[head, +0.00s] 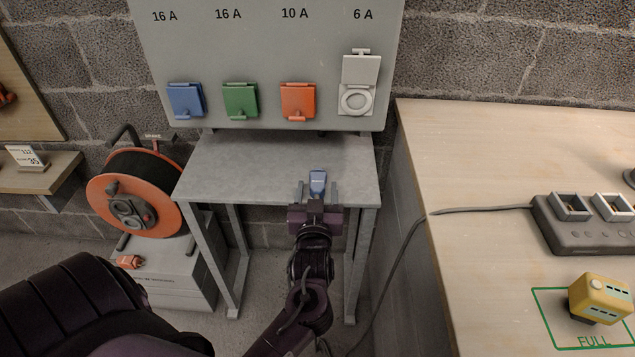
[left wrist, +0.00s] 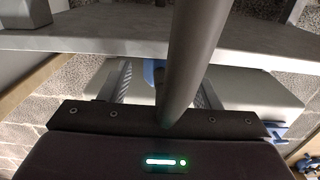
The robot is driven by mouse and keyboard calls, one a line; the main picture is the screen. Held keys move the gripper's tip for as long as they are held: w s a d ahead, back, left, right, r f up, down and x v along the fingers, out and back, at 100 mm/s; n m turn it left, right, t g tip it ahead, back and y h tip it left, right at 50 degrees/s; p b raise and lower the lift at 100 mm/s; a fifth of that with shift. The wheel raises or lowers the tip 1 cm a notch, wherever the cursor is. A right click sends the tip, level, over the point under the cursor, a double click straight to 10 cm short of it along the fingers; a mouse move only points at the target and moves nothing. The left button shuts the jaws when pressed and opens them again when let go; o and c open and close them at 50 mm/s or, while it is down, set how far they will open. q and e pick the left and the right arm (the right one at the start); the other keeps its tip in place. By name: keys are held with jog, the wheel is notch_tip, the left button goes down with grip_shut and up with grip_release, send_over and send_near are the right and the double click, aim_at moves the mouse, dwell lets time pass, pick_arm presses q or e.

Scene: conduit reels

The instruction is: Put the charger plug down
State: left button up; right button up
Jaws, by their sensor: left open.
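The charger plug (head: 318,181) is blue and sits at the front edge of the grey metal table (head: 270,165). My left gripper (head: 318,192) is open, with one finger on each side of the plug. I cannot tell whether the fingers touch it. In the left wrist view, a blue part of the plug (left wrist: 152,72) shows between the fingers, partly hidden by a thick dark grey tube-like piece (left wrist: 197,55) that crosses the view. My right gripper is not in view.
A grey socket panel (head: 270,55) stands behind the table, with blue, green and orange covers shut and a white 6 A cover (head: 361,70) raised. An orange cable reel (head: 135,195) is at left. A wooden bench (head: 480,160) at right carries a power strip (head: 585,235) and yellow block (head: 598,297).

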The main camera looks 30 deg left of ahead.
pick_arm(q)
jog(key=v, duration=0.9)
jog(key=s+d+f+m+g+h, duration=0.1)
jog(key=d+f+m+g+h, duration=0.25)
jog(key=f, duration=0.35)
jog(key=d+f+m+g+h, duration=0.2)
jog(key=d+f+h, duration=0.3)
jog(key=f, duration=0.2)
jog(key=s+f+m+g, duration=0.2)
jog(key=s+f+g, duration=0.1)
jog(key=s, duration=0.4)
jog(key=s+d+f+m+g+h, duration=0.1)
jog(key=s+f+m+g, duration=0.1)
jog(key=s+f+g, duration=0.2)
jog(key=s+g, duration=0.2)
jog(key=shift+s+d+f+p, duration=0.2)
jog(key=shift+s+f+p, duration=0.1)
jog(key=shift+s, duration=0.1)
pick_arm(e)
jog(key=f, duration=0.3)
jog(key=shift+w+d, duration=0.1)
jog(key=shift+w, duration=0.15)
